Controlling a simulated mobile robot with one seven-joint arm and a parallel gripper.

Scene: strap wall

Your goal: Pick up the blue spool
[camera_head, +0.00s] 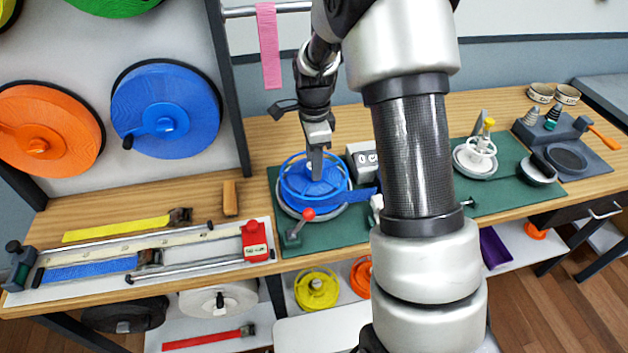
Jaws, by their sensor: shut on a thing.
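The blue spool (298,190) sits on a round grey plate on the green mat, on the wooden bench. A blue strap end (360,194) runs out from its right side. My gripper (316,170) reaches down from above into the middle of the spool and is shut on it. The fingertips and the exact spot they grip are too small to make out. The spool looks level, and I cannot tell whether it is clear of the plate.
A larger blue roll (180,95) and an orange roll (75,115) hang on the wall panel at left. A red-knobbed lever (300,226) stands just in front of the spool. A grey box (361,160) is close behind at right. My arm hides the bench's middle.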

